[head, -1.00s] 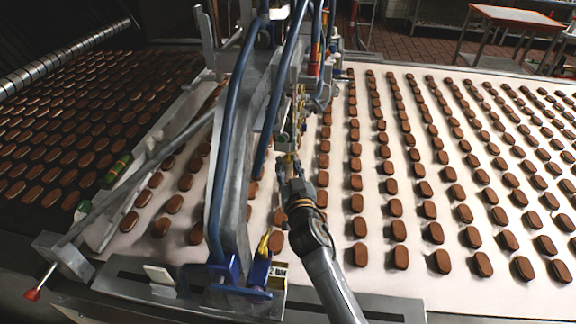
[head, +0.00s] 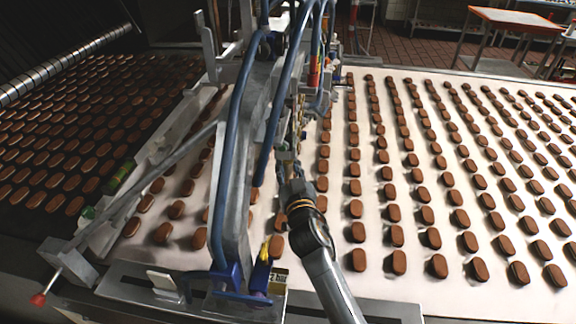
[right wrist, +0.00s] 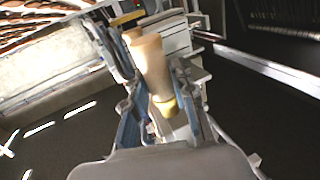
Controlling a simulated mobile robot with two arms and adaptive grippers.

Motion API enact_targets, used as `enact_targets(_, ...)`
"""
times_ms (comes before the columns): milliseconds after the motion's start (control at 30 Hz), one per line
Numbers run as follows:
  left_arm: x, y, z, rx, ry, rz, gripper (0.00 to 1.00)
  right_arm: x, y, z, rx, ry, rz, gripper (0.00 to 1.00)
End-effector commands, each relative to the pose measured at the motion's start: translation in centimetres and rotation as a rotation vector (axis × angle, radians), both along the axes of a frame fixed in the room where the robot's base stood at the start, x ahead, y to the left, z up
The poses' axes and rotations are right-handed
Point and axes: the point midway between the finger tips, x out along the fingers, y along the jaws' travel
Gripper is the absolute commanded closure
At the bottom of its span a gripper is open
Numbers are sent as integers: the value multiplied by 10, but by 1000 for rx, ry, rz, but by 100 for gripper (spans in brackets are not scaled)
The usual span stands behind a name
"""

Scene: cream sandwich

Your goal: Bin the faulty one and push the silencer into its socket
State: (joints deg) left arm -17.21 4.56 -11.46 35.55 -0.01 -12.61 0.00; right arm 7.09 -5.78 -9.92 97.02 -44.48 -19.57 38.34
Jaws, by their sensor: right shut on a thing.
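My right gripper (head: 287,160) reaches in from the bottom of the head view, beside the depositor machine's frame (head: 240,190). In the right wrist view its two fingers (right wrist: 160,85) are closed around a tan cylinder with a yellowish band (right wrist: 150,62), which looks like a silencer. The cylinder stands tilted between the fingers, and its far end lies close to pale machine parts; I cannot tell whether it touches them. Small brass-coloured fittings (head: 299,112) line the machine just beyond the gripper. The socket and the bin cannot be made out. My left gripper is not in view.
A white conveyor belt (head: 335,262) with rows of brown biscuits runs under the machine. A dark belt with more biscuits lies at left. Blue hoses (head: 270,120) hang close to the gripper.

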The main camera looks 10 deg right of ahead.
Motion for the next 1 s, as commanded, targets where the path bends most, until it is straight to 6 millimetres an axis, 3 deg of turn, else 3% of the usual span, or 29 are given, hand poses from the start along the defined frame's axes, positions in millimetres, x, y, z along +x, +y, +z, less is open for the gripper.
enact_targets(167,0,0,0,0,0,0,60,1,0,4,0,-8,0,96)
enact_targets(200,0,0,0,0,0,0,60,1,0,4,0,-8,0,73)
enact_targets(333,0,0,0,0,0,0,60,1,0,4,0,-8,1,48)
enact_targets(733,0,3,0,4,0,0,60,-7,1,1,1,-4,1,48)
enact_targets(1000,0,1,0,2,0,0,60,-59,3,1,3,-2,0,48)
